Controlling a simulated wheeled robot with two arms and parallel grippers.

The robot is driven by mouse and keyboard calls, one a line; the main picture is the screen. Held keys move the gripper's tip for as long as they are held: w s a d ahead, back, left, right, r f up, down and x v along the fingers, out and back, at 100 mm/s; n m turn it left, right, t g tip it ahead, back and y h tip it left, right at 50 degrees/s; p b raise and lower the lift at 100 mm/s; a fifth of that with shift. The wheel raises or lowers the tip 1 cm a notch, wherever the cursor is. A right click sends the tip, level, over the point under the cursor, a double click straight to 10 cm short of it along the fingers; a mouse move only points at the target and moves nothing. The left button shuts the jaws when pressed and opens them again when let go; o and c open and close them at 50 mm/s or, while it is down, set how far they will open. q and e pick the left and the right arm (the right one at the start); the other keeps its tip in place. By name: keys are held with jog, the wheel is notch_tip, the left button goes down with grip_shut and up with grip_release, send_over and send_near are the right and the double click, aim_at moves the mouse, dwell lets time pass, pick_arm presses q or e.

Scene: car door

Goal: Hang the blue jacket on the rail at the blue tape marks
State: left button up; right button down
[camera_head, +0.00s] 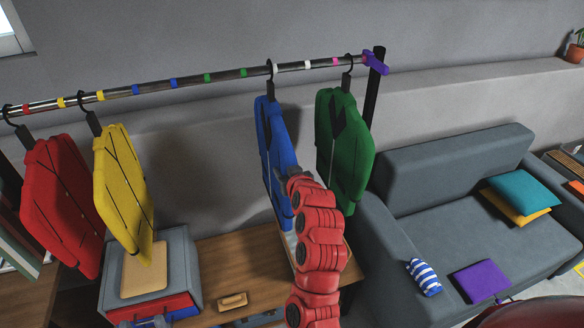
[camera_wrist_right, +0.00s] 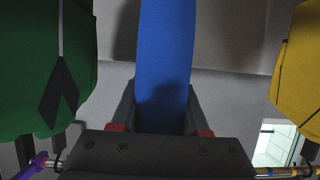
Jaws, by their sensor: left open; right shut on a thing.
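The blue jacket (camera_head: 275,150) is upright, its hook (camera_head: 270,68) at the rail (camera_head: 225,76) between the green and white tape marks. Whether the hook bears on the rail is unclear. Two blue tape marks (camera_head: 174,83) sit further left on the rail, between the yellow and green marks. My right gripper (camera_head: 284,174) is at the jacket's side. In the right wrist view its fingers (camera_wrist_right: 163,118) are shut on the blue jacket (camera_wrist_right: 163,60).
A yellow jacket (camera_head: 122,185) and a red jacket (camera_head: 62,195) hang to the left. A green jacket (camera_head: 343,150) hangs close on the right. The rail between yellow and blue jackets is free. A wooden bench (camera_head: 245,260) stands below; a grey sofa (camera_head: 460,165) stands right.

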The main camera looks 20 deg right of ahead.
jog(key=a+b, duration=0.5)
jog(key=a, duration=2.3)
jog(key=shift+s+a, duration=0.2)
jog(key=shift+s, duration=0.25)
dwell(1.3)
jog(key=shift+r, duration=0.1)
